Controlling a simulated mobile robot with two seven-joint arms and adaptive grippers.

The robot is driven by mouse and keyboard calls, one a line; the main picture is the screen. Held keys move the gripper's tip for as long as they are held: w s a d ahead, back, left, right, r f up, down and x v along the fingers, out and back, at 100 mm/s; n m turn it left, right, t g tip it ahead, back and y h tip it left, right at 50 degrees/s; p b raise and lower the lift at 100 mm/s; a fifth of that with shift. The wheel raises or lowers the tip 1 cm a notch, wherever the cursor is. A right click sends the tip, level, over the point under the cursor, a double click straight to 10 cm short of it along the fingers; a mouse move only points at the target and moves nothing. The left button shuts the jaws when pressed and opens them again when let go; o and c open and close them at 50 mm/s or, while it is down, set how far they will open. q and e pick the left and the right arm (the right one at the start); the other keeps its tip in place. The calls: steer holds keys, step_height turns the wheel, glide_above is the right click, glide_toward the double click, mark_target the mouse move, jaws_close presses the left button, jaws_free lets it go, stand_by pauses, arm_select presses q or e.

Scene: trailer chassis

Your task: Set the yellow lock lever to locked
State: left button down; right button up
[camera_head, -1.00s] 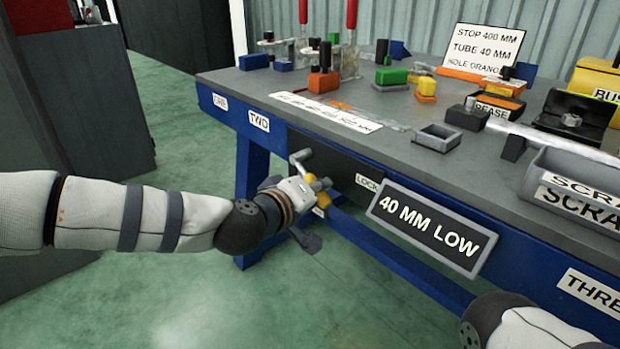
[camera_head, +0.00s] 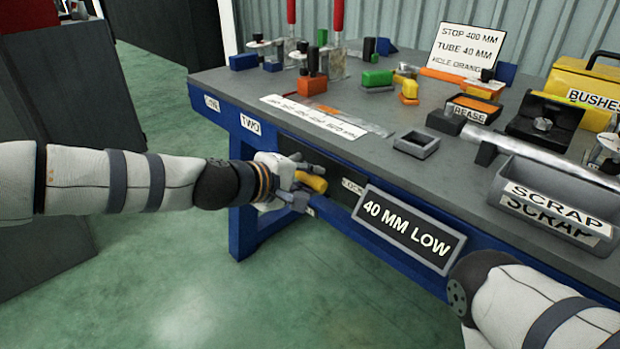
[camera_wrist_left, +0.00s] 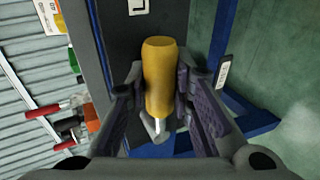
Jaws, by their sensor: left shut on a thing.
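The yellow lock lever (camera_head: 312,181) sticks out at the front side of the blue-framed bench, below the tabletop. In the left wrist view its yellow handle (camera_wrist_left: 162,75) stands between my finger pads, with a thin metal rod at its lower end. My left gripper (camera_head: 303,183) is shut on the lever handle. The lever's pivot is hidden behind the gripper. A dark panel with a partly covered "LOCK" label (camera_head: 352,187) is just right of the lever. My right arm (camera_head: 530,305) shows at the lower right, but its gripper is out of view.
The "40 MM LOW" sign (camera_head: 408,230) hangs on the bench front to the right. The tabletop (camera_head: 455,190) carries blocks, a grey scrap tray (camera_head: 565,205) and a yellow bushes box (camera_head: 580,85). Green floor (camera_head: 190,270) in front of the bench is clear.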

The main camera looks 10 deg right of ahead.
arm_select(q)
steer(key=shift+d, duration=0.1)
stand_by(0.3)
steer(key=c, duration=1.4)
jaws_free()
steer(key=shift+r, duration=0.1)
steer(key=v, duration=1.2)
steer(key=s+a+f+m+g+y+p, duration=0.2)
steer(key=s+a+f+g+p, duration=0.1)
steer(key=s+f, duration=0.85)
steer(key=s+a+f+m+g+y+p, duration=0.1)
steer(key=s+a+f+g+y+p, duration=0.25)
steer(key=s+f, duration=0.8)
steer(key=s+a+r+m+g+y+p, duration=0.2)
steer(key=s+a, duration=0.5)
steer(key=s, duration=0.6)
steer(key=s+a+r+m+g+y+p, duration=0.2)
steer(key=s+a, duration=0.6)
steer(key=s, duration=0.5)
steer(key=shift+s+a+r+p, duration=0.25)
steer(key=shift+s+r+p, duration=0.05)
steer(key=shift+r+p, duration=0.35)
arm_select(e)
steer(key=w+r+t, duration=0.3)
steer(key=w+r, duration=0.7)
steer(key=r, duration=0.2)
steer(key=shift+r+t, duration=0.2)
steer(key=shift+t, duration=0.2)
